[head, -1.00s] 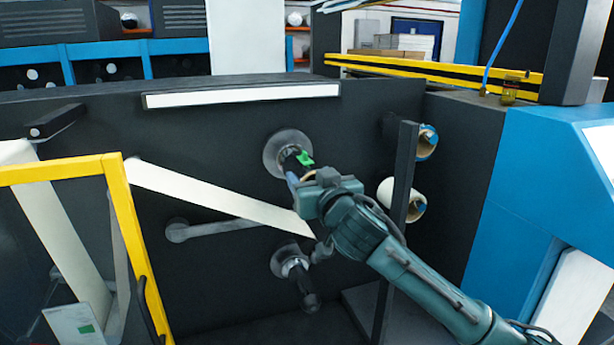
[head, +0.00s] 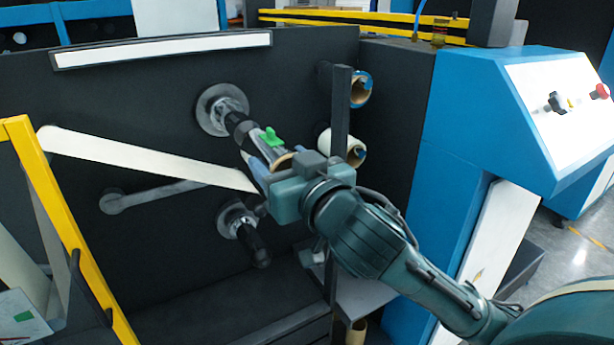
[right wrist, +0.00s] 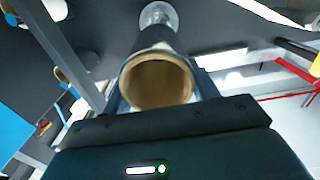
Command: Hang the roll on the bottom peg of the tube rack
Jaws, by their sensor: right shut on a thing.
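The roll, a tube with a tan cardboard core, is in my right gripper (head: 272,163). I cannot tell if the spindle's tip is still inside. The tube rack's dark post (head: 341,110) stands to the right; rolls show behind it. My arm hides its lower part, and I cannot make out the bottom peg. My left gripper is not in view.
A lower spindle (head: 245,232) sticks out below the gripper. A pale web (head: 140,157) runs from the left to near the gripper. A yellow frame (head: 62,215) stands at left, and a blue console (head: 470,120) at right.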

